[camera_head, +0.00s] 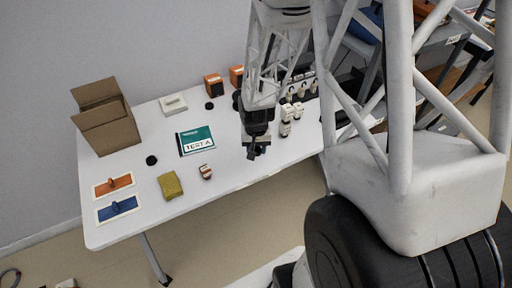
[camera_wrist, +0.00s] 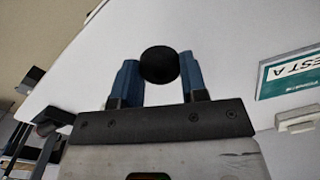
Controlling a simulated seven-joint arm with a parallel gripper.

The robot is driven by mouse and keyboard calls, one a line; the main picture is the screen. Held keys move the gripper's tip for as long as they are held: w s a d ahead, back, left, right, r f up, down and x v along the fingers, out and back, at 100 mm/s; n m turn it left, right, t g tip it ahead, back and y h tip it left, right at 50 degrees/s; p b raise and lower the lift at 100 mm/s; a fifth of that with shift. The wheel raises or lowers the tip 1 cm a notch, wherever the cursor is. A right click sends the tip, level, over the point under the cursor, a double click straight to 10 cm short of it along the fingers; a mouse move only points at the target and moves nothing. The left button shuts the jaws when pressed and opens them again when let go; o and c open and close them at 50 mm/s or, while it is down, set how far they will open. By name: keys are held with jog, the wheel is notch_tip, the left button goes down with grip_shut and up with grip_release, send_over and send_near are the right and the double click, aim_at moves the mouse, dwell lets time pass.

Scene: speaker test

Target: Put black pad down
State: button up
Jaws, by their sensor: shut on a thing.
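My gripper (camera_head: 254,152) hangs over the right-hand part of the white table (camera_head: 240,172), towards its front edge. In the wrist view my gripper (camera_wrist: 160,78) is shut on a round black pad (camera_wrist: 159,62), held between the tips of its two blue fingers. White table surface shows around the pad; I cannot tell how high above it the pad is. In the head view the held pad is not clearly distinguishable from the dark gripper. Two other round black pads lie on the table, one at the left (camera_head: 151,160) and one near the back (camera_head: 209,106).
A green-and-white TEST A card (camera_head: 196,141) lies left of my gripper. White bottles (camera_head: 285,128) stand close on its right. A small jar (camera_head: 205,172), yellow sponge (camera_head: 170,186), orange tile (camera_head: 114,186), blue tile (camera_head: 118,208) and cardboard box (camera_head: 108,125) are further left.

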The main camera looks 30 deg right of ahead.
jog(key=shift+w, duration=0.15)
jog(key=w+a+r, duration=0.3)
jog(key=w+a, duration=0.3)
jog(key=w, duration=0.5)
notch_tip(320, 180, up, 3)
send_over(202, 136)
jog(key=shift+d+r+n, duration=0.1)
jog(key=shift+r+n, duration=0.05)
jog(key=shift+n, duration=0.25)
jog(key=shift+f, duration=3.15)
jog(key=shift+f, duration=1.9)
jog(key=shift+f, duration=0.1)
jog(key=o, duration=0.9)
